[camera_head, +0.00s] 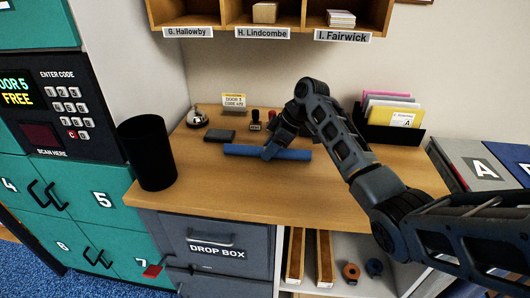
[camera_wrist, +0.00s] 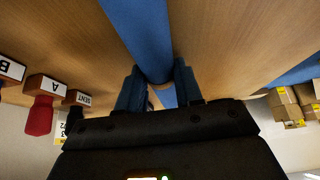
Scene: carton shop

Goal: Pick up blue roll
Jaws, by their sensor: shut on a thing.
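The blue roll (camera_head: 240,150) lies lengthwise from left to right on the wooden counter (camera_head: 200,185). My gripper (camera_head: 268,154) is over the roll's middle and is shut on it. In the wrist view the blue roll (camera_wrist: 140,35) runs from the top edge down between the two fingers of my gripper (camera_wrist: 158,85). The roll looks to be at counter height; whether it touches the wood cannot be told. My arm comes in from the right and hides part of the counter behind the roll.
Stamps (camera_wrist: 40,115) stand behind the roll. A bell (camera_head: 197,118), a dark pad (camera_head: 219,136) and a small sign (camera_head: 234,101) are at the back left. A black bin (camera_head: 148,155) stands left. A black holder with envelopes (camera_head: 395,128) is at the right. The counter front is clear.

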